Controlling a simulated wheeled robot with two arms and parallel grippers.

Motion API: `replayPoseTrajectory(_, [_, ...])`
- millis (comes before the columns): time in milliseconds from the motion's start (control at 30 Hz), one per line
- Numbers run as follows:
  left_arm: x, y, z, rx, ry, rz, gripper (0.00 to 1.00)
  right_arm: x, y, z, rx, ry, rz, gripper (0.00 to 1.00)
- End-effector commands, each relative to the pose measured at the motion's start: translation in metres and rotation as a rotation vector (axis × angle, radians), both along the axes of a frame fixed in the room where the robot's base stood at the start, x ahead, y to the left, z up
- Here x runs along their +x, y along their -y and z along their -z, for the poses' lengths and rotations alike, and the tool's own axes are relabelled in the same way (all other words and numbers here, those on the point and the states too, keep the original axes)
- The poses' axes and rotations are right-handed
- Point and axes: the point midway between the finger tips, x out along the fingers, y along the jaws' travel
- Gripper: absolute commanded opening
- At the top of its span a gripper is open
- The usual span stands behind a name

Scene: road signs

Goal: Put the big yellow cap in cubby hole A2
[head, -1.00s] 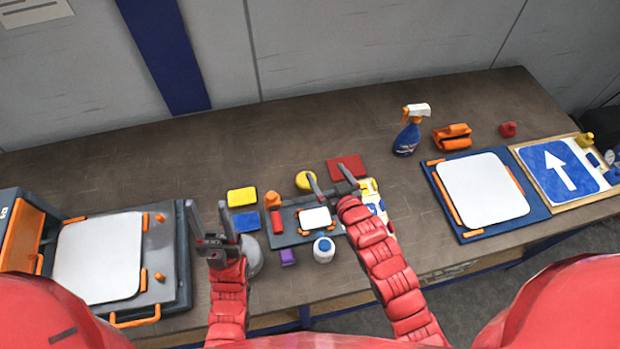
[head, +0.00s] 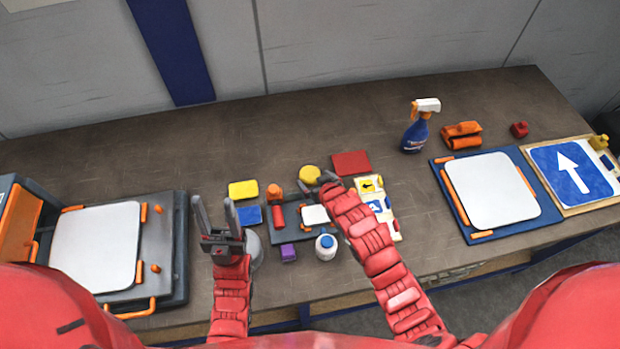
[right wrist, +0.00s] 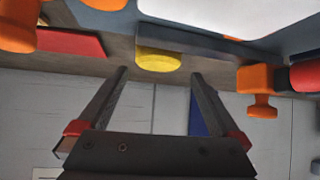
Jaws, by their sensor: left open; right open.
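The big yellow cap (head: 309,174) is a round yellow piece on the table, behind the small dark board in the head view. In the right wrist view the yellow cap (right wrist: 158,60) shows between and just beyond the fingertips. My right gripper (right wrist: 159,75) is open and empty, with a finger on each side of the cap's outline; in the head view my right gripper (head: 326,177) is right beside it. Contact cannot be told. My left gripper (head: 214,202) is open and empty, above the table's front left. No cubby hole marked A2 can be made out.
Close by are a red block (head: 351,163), an orange knobbed piece (head: 274,191), a yellow block (head: 243,190), a blue block (head: 249,216), a purple block (head: 288,252) and a white jar (head: 326,247). A spray bottle (head: 416,130) stands further right. The back left table is clear.

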Motion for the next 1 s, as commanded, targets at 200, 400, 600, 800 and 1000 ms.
replayPoseTrajectory(200, [0.0,0.0,0.004,0.0,0.0,0.0,0.5,0.009,-0.004,0.005,0.002,0.003,-0.001,1.0])
replayPoseTrajectory(400, [0.0,0.0,0.012,0.0,0.0,0.0,0.5,0.024,-0.008,0.02,0.001,0.002,-0.001,1.0])
replayPoseTrajectory(600, [0.0,0.0,0.027,0.0,0.0,0.0,0.5,0.044,-0.015,0.036,0.001,0.002,-0.001,1.0])
replayPoseTrajectory(800, [0.0,0.0,0.025,0.0,0.0,0.0,0.5,0.045,-0.015,0.034,0.001,0.002,-0.001,1.0])
replayPoseTrajectory(1000, [0.0,0.0,0.025,0.0,0.0,0.0,0.5,0.045,-0.015,0.034,0.001,0.003,0.0,0.69])
